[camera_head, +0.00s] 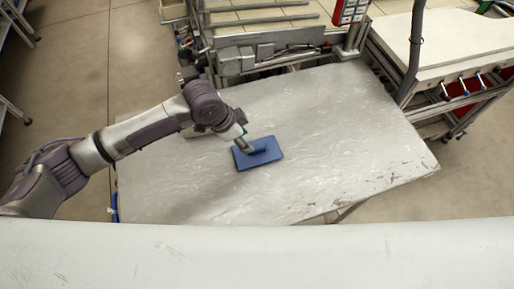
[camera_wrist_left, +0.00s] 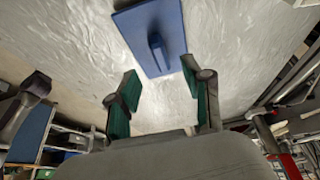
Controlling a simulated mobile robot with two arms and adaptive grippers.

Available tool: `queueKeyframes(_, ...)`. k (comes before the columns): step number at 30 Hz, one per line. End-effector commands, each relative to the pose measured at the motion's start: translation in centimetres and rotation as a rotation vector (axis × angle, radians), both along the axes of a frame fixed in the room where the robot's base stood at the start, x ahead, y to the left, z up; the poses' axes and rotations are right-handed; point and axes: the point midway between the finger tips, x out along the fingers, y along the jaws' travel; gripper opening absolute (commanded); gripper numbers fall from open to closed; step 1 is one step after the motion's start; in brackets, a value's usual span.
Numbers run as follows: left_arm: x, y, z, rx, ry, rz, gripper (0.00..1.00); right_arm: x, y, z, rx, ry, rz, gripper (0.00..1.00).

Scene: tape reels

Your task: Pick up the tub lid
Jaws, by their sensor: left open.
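The tub lid (camera_head: 266,157) is a flat blue rectangle with a raised handle bar in its middle. It lies on the worn white table (camera_head: 330,150). In the left wrist view the lid (camera_wrist_left: 135,30) is at the top, with its handle pointing toward the gap between my fingers. My left gripper (camera_head: 245,148) is at the lid's upper left edge in the head view. In the left wrist view my left gripper (camera_wrist_left: 157,90) is open, its green-padded fingers apart with nothing between them. Whether a fingertip touches the lid I cannot tell. My right gripper is not in view.
Metal machinery (camera_head: 250,55) stands along the table's far edge. A white-topped bench (camera_head: 455,40) with a red side is at the far right. The tabletop right of the lid is clear. A pale surface (camera_head: 260,255) fills the front.

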Motion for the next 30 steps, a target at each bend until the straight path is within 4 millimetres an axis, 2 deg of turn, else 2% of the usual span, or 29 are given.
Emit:
queueKeyframes(3, 0.2, -0.7, -1.4, -0.001, 0.001, 0.001, 0.50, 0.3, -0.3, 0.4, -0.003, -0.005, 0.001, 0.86)
queueKeyframes(8, 0.3, -1.1, -2.3, -0.001, 0.000, 0.001, 0.50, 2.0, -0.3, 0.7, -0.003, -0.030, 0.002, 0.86)
queueKeyframes(12, 0.4, -2.2, -3.5, 0.000, 0.002, 0.000, 0.50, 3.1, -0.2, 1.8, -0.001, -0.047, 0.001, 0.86)
queueKeyframes(19, 0.8, -3.5, -6.3, -0.001, 0.000, 0.001, 0.50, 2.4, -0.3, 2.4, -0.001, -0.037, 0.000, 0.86)
queueKeyframes(27, 0.8, -3.6, -6.8, -0.001, -0.001, 0.000, 0.50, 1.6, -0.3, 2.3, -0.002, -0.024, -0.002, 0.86)
queueKeyframes(30, 0.8, -3.6, -6.8, -0.001, -0.001, 0.000, 0.35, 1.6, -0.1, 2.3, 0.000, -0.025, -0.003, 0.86)
